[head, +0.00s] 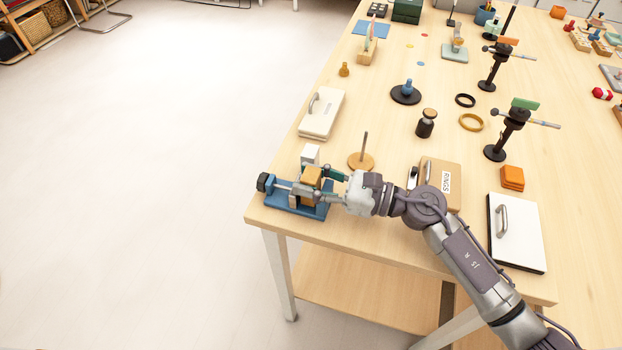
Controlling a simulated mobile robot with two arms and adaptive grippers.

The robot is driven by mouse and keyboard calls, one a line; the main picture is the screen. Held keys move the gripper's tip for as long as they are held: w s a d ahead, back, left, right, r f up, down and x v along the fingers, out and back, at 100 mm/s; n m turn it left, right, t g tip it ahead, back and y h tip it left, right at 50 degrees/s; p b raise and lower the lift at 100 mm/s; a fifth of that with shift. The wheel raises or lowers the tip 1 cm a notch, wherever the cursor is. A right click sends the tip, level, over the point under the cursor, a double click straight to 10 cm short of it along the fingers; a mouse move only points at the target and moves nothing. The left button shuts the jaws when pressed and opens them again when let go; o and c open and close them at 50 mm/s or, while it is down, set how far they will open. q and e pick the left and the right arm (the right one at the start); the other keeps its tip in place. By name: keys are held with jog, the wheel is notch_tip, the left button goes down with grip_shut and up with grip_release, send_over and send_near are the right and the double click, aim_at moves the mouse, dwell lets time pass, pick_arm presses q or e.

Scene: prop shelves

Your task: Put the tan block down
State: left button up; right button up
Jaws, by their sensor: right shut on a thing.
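The tan block (312,176) is between the fingers of my right gripper (314,183), at the near left corner of the table. The gripper reaches in from the right and is shut on the block. The block is over or in a blue vise-like fixture (284,203) with a black knob at its left end. I cannot tell whether the block touches the fixture. The fingers hide part of the block and of the fixture. My left gripper is not in view.
A white block (310,153) stands just behind the tan block. A round wooden base with a peg (361,160) is to the right. A white lidded panel with a handle (322,113) lies farther back. The table's left edge is close to the fixture.

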jog(key=shift+f, duration=0.25)
jog(key=shift+f, duration=0.2)
jog(key=o, duration=1.1)
jog(key=shift+o, duration=0.2)
jog(key=shift+r, duration=0.1)
